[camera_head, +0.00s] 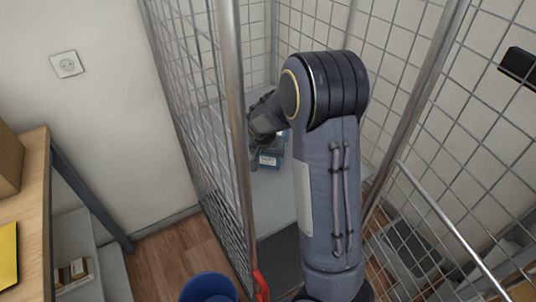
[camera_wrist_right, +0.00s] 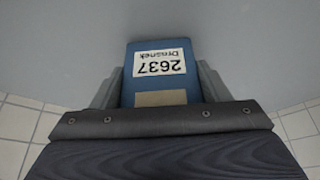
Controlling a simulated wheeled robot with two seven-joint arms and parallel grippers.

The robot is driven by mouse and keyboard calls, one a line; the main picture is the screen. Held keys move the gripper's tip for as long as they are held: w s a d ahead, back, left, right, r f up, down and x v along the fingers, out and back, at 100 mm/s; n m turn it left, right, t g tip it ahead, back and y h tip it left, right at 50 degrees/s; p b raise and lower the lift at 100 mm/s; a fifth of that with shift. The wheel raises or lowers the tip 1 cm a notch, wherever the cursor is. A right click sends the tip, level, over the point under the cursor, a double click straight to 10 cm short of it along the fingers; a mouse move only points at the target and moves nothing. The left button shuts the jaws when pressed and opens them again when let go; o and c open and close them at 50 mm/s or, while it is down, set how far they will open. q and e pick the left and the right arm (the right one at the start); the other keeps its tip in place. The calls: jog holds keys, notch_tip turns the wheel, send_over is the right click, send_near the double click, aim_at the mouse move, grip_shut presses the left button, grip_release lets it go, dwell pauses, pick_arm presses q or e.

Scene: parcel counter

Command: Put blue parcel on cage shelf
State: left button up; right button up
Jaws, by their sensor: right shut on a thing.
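The blue parcel (camera_wrist_right: 158,52) has a white label reading "2637 Drasnek" and a tan patch. My right gripper (camera_wrist_right: 158,80) is shut on it, one finger on each side, in the right wrist view. In the head view the parcel (camera_head: 272,153) is partly hidden by my right arm. It is inside the wire cage, over the grey cage shelf (camera_head: 275,190). I cannot tell whether the parcel touches the shelf. The right gripper (camera_head: 262,150) is mostly hidden by the arm there. My left gripper is not in view.
The cage's upright post (camera_head: 232,110) and mesh side (camera_head: 190,80) stand left of my right arm. Another post (camera_head: 415,85) stands to its right. A wooden table (camera_head: 35,200) with a yellow item (camera_head: 8,255) is at far left. A blue round bin (camera_head: 208,288) is at the bottom.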

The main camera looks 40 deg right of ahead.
jog(key=o, duration=1.5)
jog(key=shift+r, duration=0.15)
jog(key=p+v, duration=0.1)
jog(key=v, duration=1.1)
jog(key=shift+a, duration=0.1)
